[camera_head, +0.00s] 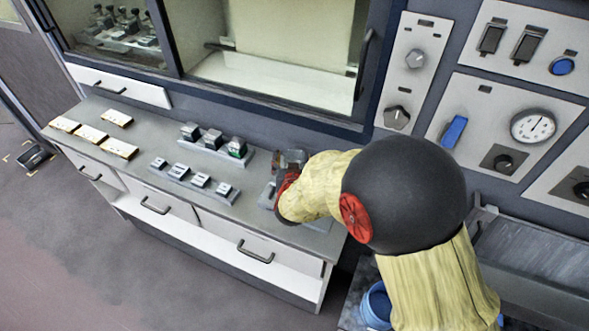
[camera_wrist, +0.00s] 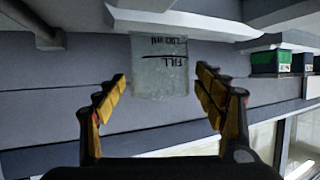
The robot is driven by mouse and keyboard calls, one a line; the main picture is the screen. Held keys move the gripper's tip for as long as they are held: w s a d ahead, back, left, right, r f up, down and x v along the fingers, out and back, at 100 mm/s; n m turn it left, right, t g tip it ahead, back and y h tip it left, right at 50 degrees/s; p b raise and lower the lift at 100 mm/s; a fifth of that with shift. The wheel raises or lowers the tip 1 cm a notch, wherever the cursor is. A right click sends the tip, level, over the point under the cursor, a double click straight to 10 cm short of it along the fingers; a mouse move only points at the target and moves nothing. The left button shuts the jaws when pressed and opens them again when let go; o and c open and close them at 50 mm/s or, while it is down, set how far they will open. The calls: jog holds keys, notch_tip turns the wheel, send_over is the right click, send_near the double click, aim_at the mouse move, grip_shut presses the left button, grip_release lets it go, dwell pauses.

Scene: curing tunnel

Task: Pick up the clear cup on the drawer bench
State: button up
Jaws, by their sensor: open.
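The clear cup (camera_wrist: 160,72) is translucent, with dark printed markings and a fill line. In the wrist view, where the scene appears upside down, it sits at the upper middle against a pale base. My gripper (camera_wrist: 162,88) has its yellow-padded fingers spread, one on each side of the cup, with gaps between cup and pads. In the head view my gripper (camera_head: 287,178) is over the right end of the drawer bench (camera_head: 240,208), and my arm largely hides the cup there.
Pale yellow-edged blocks (camera_head: 90,134) lie at the left. The glazed cabinet (camera_head: 270,100) rises close behind the bench.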

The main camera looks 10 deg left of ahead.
jog(key=shift+w+f, duration=0.1)
jog(key=shift+w, duration=0.15)
jog(key=shift+c, duration=1.1)
jog(key=c, duration=0.7)
jog(key=shift+c, duration=0.8)
